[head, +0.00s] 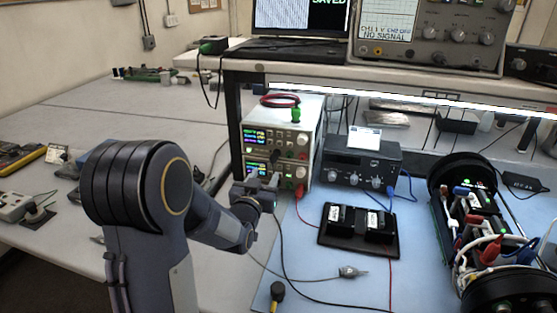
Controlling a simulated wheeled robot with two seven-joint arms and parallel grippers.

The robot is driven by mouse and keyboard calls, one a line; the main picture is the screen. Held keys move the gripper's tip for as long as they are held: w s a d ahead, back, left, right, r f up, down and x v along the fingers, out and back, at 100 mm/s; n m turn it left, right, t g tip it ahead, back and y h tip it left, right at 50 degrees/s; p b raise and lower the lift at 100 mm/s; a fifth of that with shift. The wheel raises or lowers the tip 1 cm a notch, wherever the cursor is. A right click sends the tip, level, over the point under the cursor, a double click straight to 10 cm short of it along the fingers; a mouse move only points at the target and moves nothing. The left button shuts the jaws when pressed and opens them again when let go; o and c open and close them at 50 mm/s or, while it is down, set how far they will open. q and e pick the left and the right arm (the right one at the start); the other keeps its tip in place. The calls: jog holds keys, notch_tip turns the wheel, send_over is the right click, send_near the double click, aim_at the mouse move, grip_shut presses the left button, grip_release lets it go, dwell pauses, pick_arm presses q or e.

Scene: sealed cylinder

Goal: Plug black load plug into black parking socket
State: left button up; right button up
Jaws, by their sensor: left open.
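My left gripper (266,184) is open at the front of the white power supply (312,132), at the height of its lower outputs. A black plug (276,158) sits at the supply's front just above the gripper. A red plug (300,190) is at the lower front, right of the gripper. A black lead runs down from near the gripper across the blue mat. Whether a plug is between the fingers is too small to tell. I cannot make out which socket is the black parking socket. My right gripper is out of view.
A dark instrument (362,162) with knobs stands right of the supply. A black tray (328,240) holds two black boxes. The open cylinder assembly (462,165) is at the right. A grey connector (350,272) and a black-yellow piece (277,291) lie in front on the mat.

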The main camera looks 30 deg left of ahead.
aim_at(272, 163)
pick_arm(q)
jog(key=p+x, duration=0.1)
jog(key=x, duration=0.3)
jog(key=shift+w, duration=0.35)
jog(key=b+x, duration=0.1)
jog(key=x, duration=0.2)
jog(key=shift+f+b, duration=0.15)
jog(key=shift+b, duration=0.2)
jog(key=shift+w+a, duration=0.2)
jog(key=shift+w, duration=0.45)
jog(key=shift+b, duration=0.6)
